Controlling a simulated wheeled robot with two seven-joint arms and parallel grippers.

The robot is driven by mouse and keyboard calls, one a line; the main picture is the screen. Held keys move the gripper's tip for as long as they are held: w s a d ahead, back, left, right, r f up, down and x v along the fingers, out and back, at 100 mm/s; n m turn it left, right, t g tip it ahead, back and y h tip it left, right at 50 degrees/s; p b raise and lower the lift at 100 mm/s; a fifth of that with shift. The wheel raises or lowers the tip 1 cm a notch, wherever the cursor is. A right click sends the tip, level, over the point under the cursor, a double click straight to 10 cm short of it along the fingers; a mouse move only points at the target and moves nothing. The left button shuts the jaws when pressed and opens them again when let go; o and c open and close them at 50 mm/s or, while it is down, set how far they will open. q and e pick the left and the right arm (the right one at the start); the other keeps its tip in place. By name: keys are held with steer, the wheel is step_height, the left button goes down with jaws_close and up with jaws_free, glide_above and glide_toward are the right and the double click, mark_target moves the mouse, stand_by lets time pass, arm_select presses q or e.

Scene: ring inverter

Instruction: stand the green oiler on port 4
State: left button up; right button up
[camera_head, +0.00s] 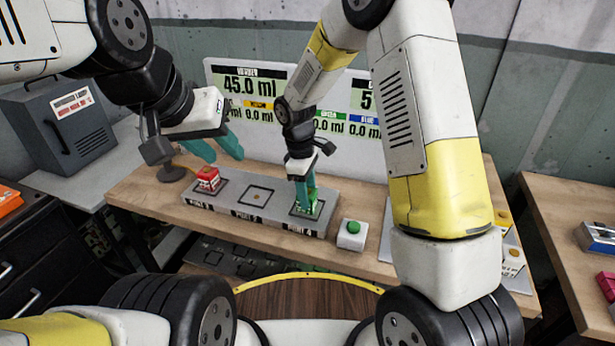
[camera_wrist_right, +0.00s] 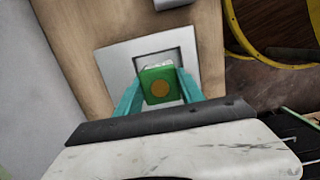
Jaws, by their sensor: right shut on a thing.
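The green oiler (camera_head: 312,199) is upright at the port 4 square (camera_head: 322,211), at the right end of the grey port block. My right gripper (camera_head: 305,194) is shut on it from above. In the right wrist view the green oiler (camera_wrist_right: 160,87), with an orange-brown dot on its top, sits between both teal fingers and overlaps the dark square outline (camera_wrist_right: 193,58). I cannot tell whether its base touches the port. My left gripper (camera_head: 217,160) is open and empty, behind and above the red oiler.
A red oiler (camera_head: 208,179) stands on the left port of the block (camera_head: 228,208). The middle port (camera_head: 257,196) is empty. A white box with a green button (camera_head: 352,234) is right of the block. A display panel (camera_head: 235,84) stands behind.

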steer(key=shift+f, duration=0.15)
steer(key=o, duration=1.5)
steer(key=shift+c, duration=0.2)
steer(key=s+d+r+m+t+y, duration=0.1)
steer(key=d+r, duration=0.1)
steer(key=r, duration=0.7)
steer(key=s+d+r+m, duration=0.2)
steer(key=r, duration=0.8)
steer(key=s+d+r+m+t+y, duration=0.1)
steer(key=s+d+r+m+t, duration=0.1)
steer(key=s+d+m, duration=0.3)
steer(key=s+d+r+m+t+y, duration=0.1)
steer(key=s+d+r+m+t, duration=0.2)
steer(key=s, duration=0.8)
step_height(320, 180, up, 2)
steer(key=d+m, duration=0.2)
steer(key=shift+s+r+m+t+y, duration=0.2)
steer(key=shift+s+m+t+y, duration=0.1)
steer(key=shift+s+m, duration=0.1)
